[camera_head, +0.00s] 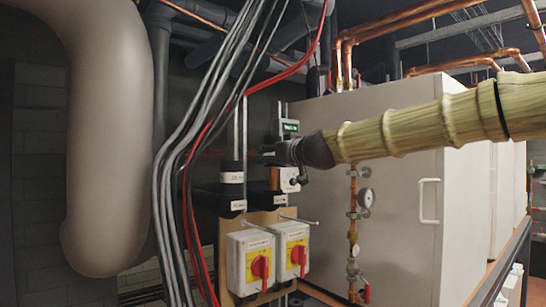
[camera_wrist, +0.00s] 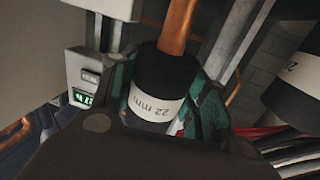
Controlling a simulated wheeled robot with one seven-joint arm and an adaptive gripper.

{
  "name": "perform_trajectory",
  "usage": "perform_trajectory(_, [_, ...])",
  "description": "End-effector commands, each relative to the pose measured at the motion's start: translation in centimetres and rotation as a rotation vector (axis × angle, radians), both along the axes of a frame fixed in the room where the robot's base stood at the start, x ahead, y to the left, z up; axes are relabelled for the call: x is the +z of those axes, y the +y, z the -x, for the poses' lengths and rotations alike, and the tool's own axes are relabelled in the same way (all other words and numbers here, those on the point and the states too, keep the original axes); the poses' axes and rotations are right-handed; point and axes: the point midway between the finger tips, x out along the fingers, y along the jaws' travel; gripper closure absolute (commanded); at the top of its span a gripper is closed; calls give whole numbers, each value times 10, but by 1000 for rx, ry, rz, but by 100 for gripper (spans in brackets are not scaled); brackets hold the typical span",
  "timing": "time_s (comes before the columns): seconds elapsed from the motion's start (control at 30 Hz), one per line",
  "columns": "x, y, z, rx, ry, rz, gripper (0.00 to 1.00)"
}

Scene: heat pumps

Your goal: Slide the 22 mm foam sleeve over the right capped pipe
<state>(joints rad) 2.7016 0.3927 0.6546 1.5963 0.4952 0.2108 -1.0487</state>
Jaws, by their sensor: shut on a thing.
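My gripper (camera_head: 276,154) reaches in from the right in the head view and is shut. In the wrist view its green-padded fingers (camera_wrist: 165,98) are on both sides of a black foam sleeve (camera_wrist: 160,86) with a white 22 mm label. A copper pipe (camera_wrist: 178,28) meets the sleeve's far end there. I cannot tell whether it is inside the sleeve or behind it. In the head view a short copper stretch (camera_head: 274,179) shows just below my gripper, above a black labelled section (camera_head: 268,199). The held sleeve is mostly hidden there. The pipe's cap is not visible.
Another black labelled sleeve (camera_head: 232,177) stands close to the left and also shows in the wrist view (camera_wrist: 296,88). Grey and red cables (camera_head: 192,150) hang left of it. Two red-knobbed switches (camera_head: 262,265) sit below. A pale cabinet (camera_head: 410,200) is at the right, beneath my arm.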

Motion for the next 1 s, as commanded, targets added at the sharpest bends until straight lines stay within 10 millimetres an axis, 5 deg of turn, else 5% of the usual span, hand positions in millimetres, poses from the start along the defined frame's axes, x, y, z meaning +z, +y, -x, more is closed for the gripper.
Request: perform_trajectory(1.0, [-53, -1, -1, -1, 5, 1, 70])
